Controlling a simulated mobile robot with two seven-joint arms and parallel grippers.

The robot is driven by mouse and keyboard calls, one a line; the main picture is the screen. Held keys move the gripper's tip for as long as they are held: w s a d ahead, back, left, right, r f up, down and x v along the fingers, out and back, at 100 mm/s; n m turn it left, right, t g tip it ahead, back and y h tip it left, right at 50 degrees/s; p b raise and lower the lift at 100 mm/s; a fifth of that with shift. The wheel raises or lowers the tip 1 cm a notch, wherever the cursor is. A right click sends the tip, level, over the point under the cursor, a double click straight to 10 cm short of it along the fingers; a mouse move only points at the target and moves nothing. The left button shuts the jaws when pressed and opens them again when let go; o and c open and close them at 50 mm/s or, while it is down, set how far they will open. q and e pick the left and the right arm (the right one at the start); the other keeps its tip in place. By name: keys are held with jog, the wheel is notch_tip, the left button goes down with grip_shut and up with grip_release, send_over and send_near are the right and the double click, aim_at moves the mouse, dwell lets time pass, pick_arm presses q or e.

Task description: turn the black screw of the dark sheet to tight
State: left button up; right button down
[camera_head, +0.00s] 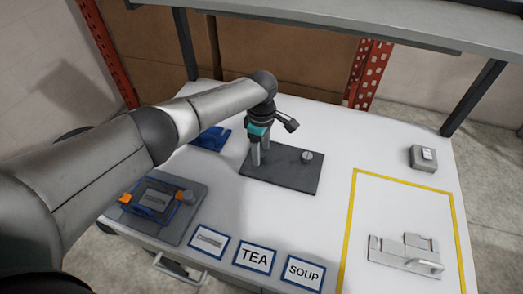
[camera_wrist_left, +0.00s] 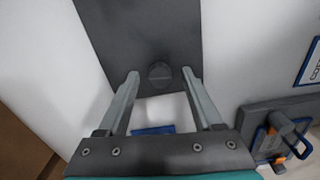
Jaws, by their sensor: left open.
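The dark sheet (camera_head: 290,178) lies flat on the white table, and its end also shows in the left wrist view (camera_wrist_left: 125,35). A round dark screw head (camera_wrist_left: 160,72) with a slot across it sits near that end. In the head view my left gripper (camera_head: 260,157) stands over the sheet's left end and hides this screw. My left gripper is open, its fingers pointing down. In the wrist view the screw appears between the fingertips; I cannot tell whether they touch it. A lighter grey round knob (camera_head: 307,156) stands near the sheet's far right edge. My right gripper is out of view.
A grey plate with orange parts (camera_head: 187,197) lies at the left, under my arm's line. A blue item (camera_head: 210,138) lies behind it. TEA (camera_head: 254,257) and SOUP (camera_head: 303,272) cards line the front. A metal latch (camera_head: 405,252) lies inside a yellow outline; a small box (camera_head: 423,158) stands right.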

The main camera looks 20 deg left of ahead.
pick_arm(q)
grip_shut()
dwell(0.6)
